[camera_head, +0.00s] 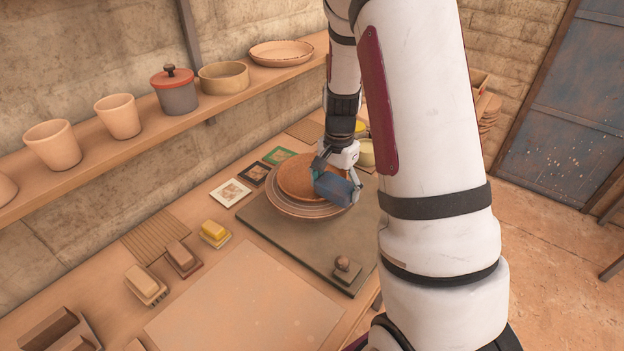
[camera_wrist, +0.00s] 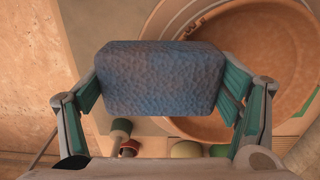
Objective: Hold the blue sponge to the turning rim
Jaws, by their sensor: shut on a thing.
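My gripper (camera_wrist: 160,90) is shut on the blue sponge (camera_wrist: 160,78), a rough blue-grey block held between its two green-padded fingers. In the head view the sponge (camera_head: 335,188) is at the front right side of a round clay dish (camera_head: 297,172), overlapping its rim in the picture. The dish sits on a round turntable (camera_head: 287,207). In the wrist view the dish's rim (camera_wrist: 306,108) passes behind the sponge's right side. I cannot tell whether the sponge touches the rim. A still picture does not show whether the dish is turning.
A dark board (camera_head: 268,237) lies under the turntable, with a small knobbed block (camera_head: 347,270) on its near corner. Tiles (camera_head: 230,192) and a yellow block (camera_head: 214,231) lie to the left. A shelf (camera_head: 225,105) with pots runs behind. The pale mat (camera_head: 240,300) in front is clear.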

